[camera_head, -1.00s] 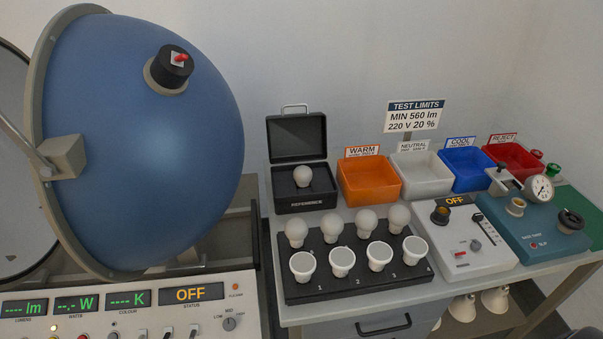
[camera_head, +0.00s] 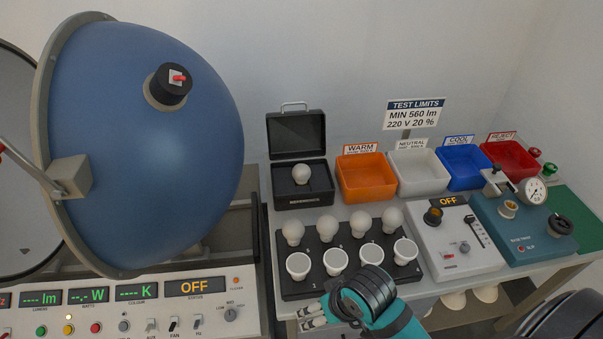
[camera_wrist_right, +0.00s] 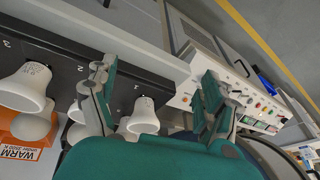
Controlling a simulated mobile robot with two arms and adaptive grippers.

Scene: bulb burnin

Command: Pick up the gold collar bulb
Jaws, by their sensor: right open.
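No gold collar can be made out on any bulb. A black rack (camera_head: 291,289) holds a back row of round white bulbs (camera_head: 327,229) and a front row of wide-faced white bulbs (camera_head: 335,262). Their collars are mostly hidden or too small to tell apart. My right gripper (camera_head: 312,314) is at the rack's front edge, pointing left, open and empty. In the right wrist view its fingers (camera_wrist_right: 158,72) are spread wide, with a wide-faced bulb (camera_wrist_right: 144,118) near the left finger and another (camera_wrist_right: 27,88) farther left. My left gripper is out of view.
A black case (camera_head: 302,197) with one bulb stands behind the rack. Orange (camera_head: 367,190), white, blue and red bins line the back. Two instrument boxes stand right of the rack. A large blue sphere (camera_head: 140,140) and control panel (camera_head: 75,318) are at left.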

